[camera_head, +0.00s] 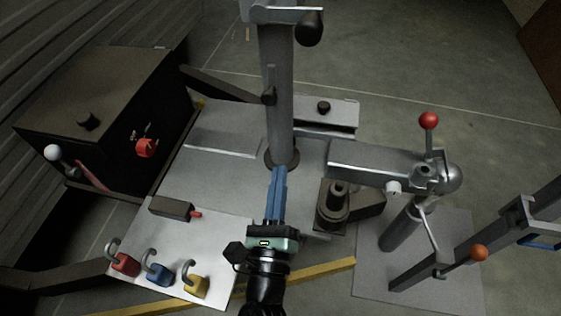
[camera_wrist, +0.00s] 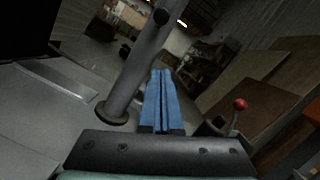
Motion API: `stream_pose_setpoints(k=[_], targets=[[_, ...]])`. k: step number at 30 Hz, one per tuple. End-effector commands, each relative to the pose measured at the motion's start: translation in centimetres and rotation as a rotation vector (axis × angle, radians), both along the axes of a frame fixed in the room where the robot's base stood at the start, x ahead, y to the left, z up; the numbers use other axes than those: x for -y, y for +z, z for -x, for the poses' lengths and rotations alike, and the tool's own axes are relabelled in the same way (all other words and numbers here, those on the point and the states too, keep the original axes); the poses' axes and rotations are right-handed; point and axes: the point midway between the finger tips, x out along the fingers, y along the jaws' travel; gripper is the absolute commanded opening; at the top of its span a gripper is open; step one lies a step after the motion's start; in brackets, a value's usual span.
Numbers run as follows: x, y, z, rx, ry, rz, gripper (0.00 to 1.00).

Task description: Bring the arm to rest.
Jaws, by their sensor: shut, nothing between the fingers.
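My gripper (camera_head: 279,172) has blue fingers that lie together, shut and empty. In the head view it points away from me, over the grey metal plate, with its tips in front of the foot of a grey upright post (camera_head: 276,100). In the wrist view my gripper (camera_wrist: 161,72) points ahead, just right of the same post (camera_wrist: 140,70). I cannot tell whether the fingertips touch the post. My arm comes in from the bottom of the head view.
Red (camera_head: 123,263), blue (camera_head: 158,273) and yellow (camera_head: 195,284) padlocks lie at the plate's front left. A dark box (camera_head: 100,95) stands left. A coupler arm with a red-knobbed lever (camera_head: 429,121) is at right. A dark cylindrical part (camera_head: 334,205) sits close right of my gripper.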

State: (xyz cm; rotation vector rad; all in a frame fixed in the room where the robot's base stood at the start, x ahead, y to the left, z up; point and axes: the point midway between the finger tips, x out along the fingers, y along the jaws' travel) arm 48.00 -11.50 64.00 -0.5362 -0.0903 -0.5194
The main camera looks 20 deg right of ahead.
Motion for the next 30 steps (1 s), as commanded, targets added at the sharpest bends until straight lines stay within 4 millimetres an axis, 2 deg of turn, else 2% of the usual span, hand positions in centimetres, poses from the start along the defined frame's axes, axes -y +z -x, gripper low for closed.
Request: stream_pose_setpoints(k=[18, 20, 23, 25, 29, 30], targets=[[-0.1, 0.0, 0.1, 0.001, 0.000, 0.000, 0.00], [-0.3, 0.7, -0.2, 0.004, 0.006, 0.020, 0.00], [-1.3, 3.5, -1.7, 0.015, 0.031, 0.115, 0.00], [-2.6, 7.2, -3.2, 0.028, 0.053, 0.242, 0.00], [-6.0, 16.1, -5.6, 0.058, 0.058, 0.591, 0.00], [-7.0, 19.1, -6.0, 0.067, 0.041, 0.712, 0.00]])
